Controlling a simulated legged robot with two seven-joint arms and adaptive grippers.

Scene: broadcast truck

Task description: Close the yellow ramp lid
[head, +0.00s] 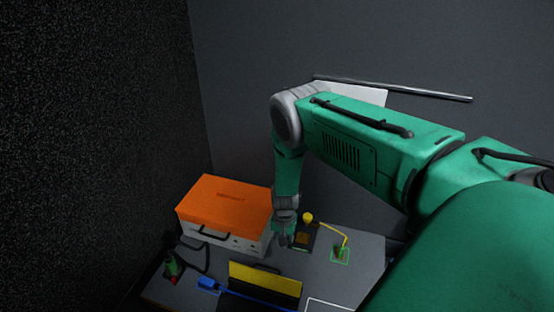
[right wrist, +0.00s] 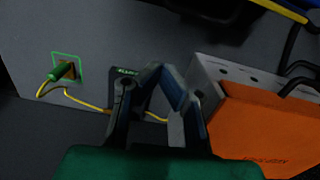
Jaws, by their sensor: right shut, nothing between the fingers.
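The yellow ramp lid (head: 265,279) stands tilted up on a dark base near the front of the table in the head view. Its yellow edge shows at the top right of the right wrist view (right wrist: 281,10), and the rest is cut off there. My right gripper (head: 283,240) points down beyond the lid, between the orange-topped box and a small black device, apart from the lid. In the right wrist view, my right gripper's fingertips (right wrist: 160,70) meet with nothing held between them. My left gripper is in neither view.
The orange-topped box (head: 224,201) stands left of my right gripper. The black device (head: 305,237) has a yellow cable running to a green plug (head: 341,252). A blue connector (head: 208,283) lies left of the lid, and a red-and-green object (head: 172,266) stands at the left edge.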

